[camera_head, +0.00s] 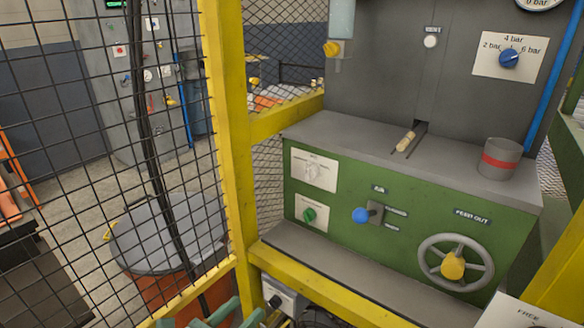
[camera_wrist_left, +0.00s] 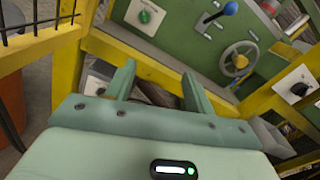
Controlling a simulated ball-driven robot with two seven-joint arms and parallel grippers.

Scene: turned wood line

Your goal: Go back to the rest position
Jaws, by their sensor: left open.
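My left gripper (camera_head: 243,311) shows only in part at the bottom edge of the head view, in front of the lower yellow rail. In the left wrist view its two green fingers (camera_wrist_left: 160,82) stand apart with nothing between them, so it is open and empty. Behind the fingers lie a yellow frame bar and the green machine front. I cannot tell the exact gap between the fingers and the yellow bar. My right gripper is in neither view.
A yellow post (camera_head: 230,130) with black mesh (camera_head: 75,150) stands at left. The green machine (camera_head: 350,215) carries a blue-knobbed lever (camera_head: 360,215), a handwheel (camera_head: 455,262) and a grey cup (camera_head: 499,158). A lidded orange drum (camera_head: 168,240) is behind the mesh.

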